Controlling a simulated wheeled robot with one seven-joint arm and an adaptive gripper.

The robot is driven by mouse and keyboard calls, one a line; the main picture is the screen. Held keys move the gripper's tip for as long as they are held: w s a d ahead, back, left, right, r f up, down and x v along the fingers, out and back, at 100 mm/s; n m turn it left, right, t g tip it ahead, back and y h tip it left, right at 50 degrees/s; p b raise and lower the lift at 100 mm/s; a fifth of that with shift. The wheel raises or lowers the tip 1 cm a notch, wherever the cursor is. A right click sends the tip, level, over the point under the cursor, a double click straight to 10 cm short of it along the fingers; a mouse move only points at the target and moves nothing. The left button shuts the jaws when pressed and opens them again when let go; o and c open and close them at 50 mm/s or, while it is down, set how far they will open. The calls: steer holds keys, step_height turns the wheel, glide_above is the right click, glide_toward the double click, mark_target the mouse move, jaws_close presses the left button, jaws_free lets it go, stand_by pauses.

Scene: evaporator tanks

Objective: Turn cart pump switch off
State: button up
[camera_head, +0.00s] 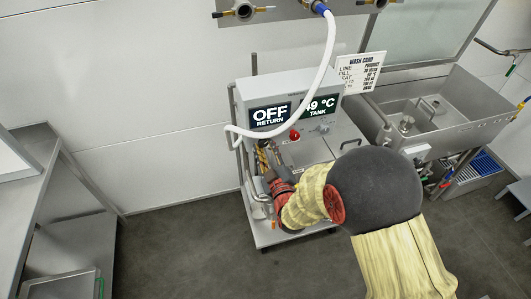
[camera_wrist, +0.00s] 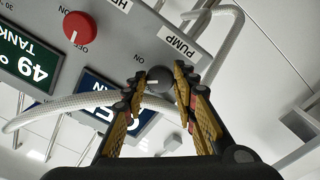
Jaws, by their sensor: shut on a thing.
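The pump switch (camera_wrist: 155,77) is a dark round knob with a pale pointer mark, on the grey control panel beside the PUMP label (camera_wrist: 183,48) in the wrist view. My gripper (camera_wrist: 160,83) is shut on this knob, with one finger on each side of it. In the head view, my gripper (camera_head: 266,158) is at the lower left of the cart's panel (camera_head: 331,88), and the knob cannot be made out there.
A red knob (camera_wrist: 80,27) is on the same panel; it also shows in the head view (camera_head: 295,134). The displays read OFF RETURN (camera_head: 270,115) and 49 °C TANK (camera_head: 320,106). A white hose (camera_head: 326,55) arches past the panel. A steel sink (camera_head: 452,98) stands right.

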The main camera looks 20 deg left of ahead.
steer(key=n+b, duration=0.3)
steer(key=n, duration=0.2)
steer(key=shift+n+b, duration=0.3)
steer(key=n+b, duration=0.2)
steer(key=n, duration=0.2)
steer(key=shift+n+b, duration=0.3)
steer(key=shift+n, duration=0.1)
steer(key=o, duration=1.1)
steer(key=shift+o, duration=0.2)
steer(key=shift+s+r, duration=0.1)
steer(key=v, duration=1.2)
